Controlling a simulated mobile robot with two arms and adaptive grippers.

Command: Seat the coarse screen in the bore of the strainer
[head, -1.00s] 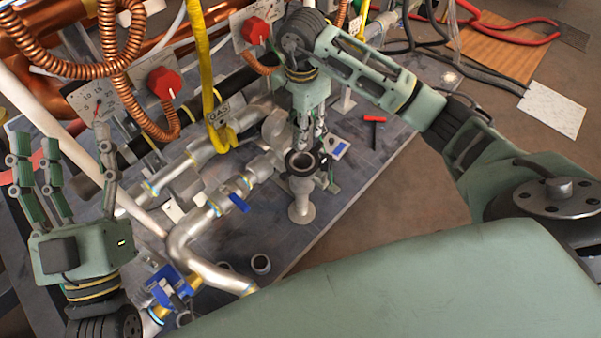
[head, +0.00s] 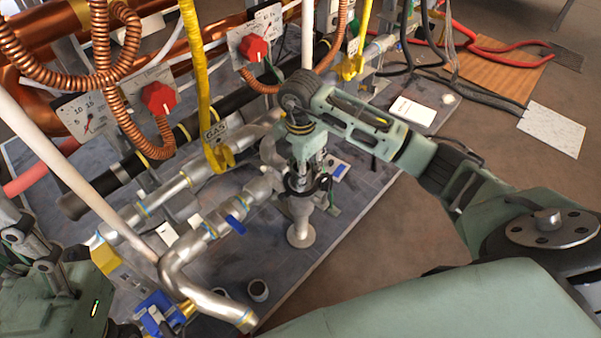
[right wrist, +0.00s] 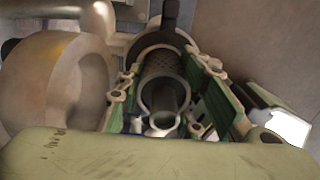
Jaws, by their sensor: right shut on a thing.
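The strainer (head: 299,208) is a silver fitting with a dark collar, standing on a round foot at the board's front edge. My right gripper (head: 304,181) is directly above its mouth, pointing down. In the right wrist view, my right gripper (right wrist: 168,100) is shut on the coarse screen (right wrist: 165,72), a grey perforated tube between green finger pads. The screen's far end lines up with the strainer's dark ring (right wrist: 151,42). I cannot tell how far it is inside the bore. My left gripper (head: 35,250) is at the lower left, partly cut off, with its finger opening unclear.
A yellow GAS strap (head: 215,150) hangs nearby. A small dark cup (head: 258,290) stands in front on the board. A large rounded metal body (right wrist: 55,85) is close beside my right fingers.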

